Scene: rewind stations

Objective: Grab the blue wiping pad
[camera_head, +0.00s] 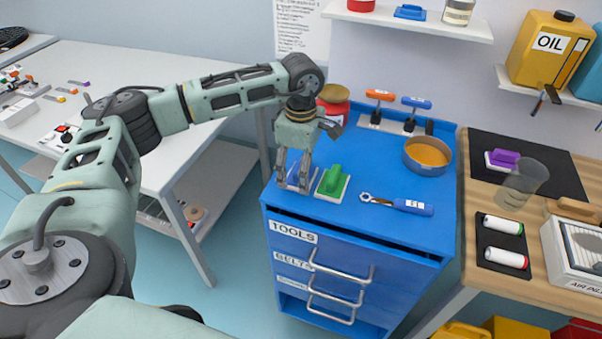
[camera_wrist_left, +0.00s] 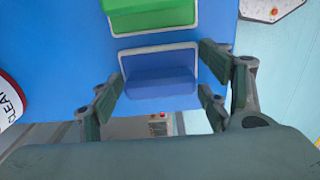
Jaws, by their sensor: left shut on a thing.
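The blue wiping pad (camera_head: 294,175) is at the left front of the blue cabinet top, its handle dark blue on a pale-edged base. In the left wrist view the pad (camera_wrist_left: 158,66) lies between the fingers. My left gripper (camera_head: 293,183) points down over it and is shut on it; the fingers partly hide it in the head view. In the left wrist view the gripper (camera_wrist_left: 162,78) has fingers on both sides of the pad. I cannot tell whether the pad is lifted. My right gripper is not in view.
A green wiping pad (camera_head: 333,183) stands close to the right of the blue one. A wrench-like tool (camera_head: 398,204) with a blue handle and an orange-filled pan (camera_head: 428,156) are further right. The cabinet's front edge is near.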

